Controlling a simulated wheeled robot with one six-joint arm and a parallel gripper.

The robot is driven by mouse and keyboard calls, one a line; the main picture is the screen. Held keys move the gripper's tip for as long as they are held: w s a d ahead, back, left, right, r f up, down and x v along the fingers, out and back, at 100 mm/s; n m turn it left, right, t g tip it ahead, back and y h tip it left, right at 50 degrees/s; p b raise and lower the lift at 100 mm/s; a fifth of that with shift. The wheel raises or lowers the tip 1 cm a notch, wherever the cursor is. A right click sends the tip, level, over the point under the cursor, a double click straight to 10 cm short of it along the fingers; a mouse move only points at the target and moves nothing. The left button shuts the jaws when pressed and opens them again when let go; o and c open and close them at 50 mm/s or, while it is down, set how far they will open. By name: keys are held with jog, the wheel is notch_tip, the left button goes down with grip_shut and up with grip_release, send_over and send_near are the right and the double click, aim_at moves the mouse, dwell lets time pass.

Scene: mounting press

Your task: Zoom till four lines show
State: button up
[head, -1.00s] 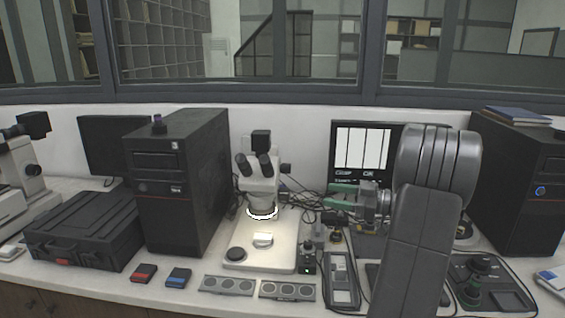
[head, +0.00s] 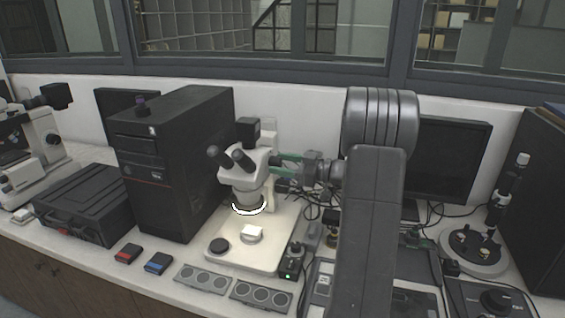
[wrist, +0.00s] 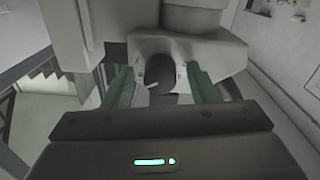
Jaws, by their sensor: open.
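The microscope (head: 247,170) stands on a pale lit base, with twin eyepieces and a glowing ring under its head. My gripper (head: 279,167) is open at the right side of the microscope head. In the wrist view, a dark round knob (wrist: 161,72) with a short white mark sits between the two green fingers, with gaps seen on both sides. The monitor (head: 455,160) stands behind my arm. Its visible right part is dark, and my arm hides its left part, so no lines show now.
A black computer tower (head: 178,165) stands close left of the microscope. A small control box (head: 291,262) and loose cables lie to its right. Two grey panels with round discs (head: 203,279) lie in front. A round-based stand (head: 473,250) is at the right.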

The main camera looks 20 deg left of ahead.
jog(key=shift+a, duration=0.1)
jog(key=c, duration=1)
jog(key=shift+f+b, duration=0.15)
jog(key=shift+b, duration=0.3)
jog(key=n+b, duration=0.2)
jog(key=shift+f+b, duration=0.15)
jog(key=shift+b, duration=0.2)
jog(key=shift+n+b, duration=0.8)
jog(key=shift+b, duration=0.35)
jog(key=n+b, duration=0.2)
jog(key=b, duration=0.1)
jog(key=shift+n, duration=0.4)
jog(key=shift+r+n+b, duration=0.2)
jog(key=shift+n+b, duration=0.5)
jog(key=shift+b, duration=0.25)
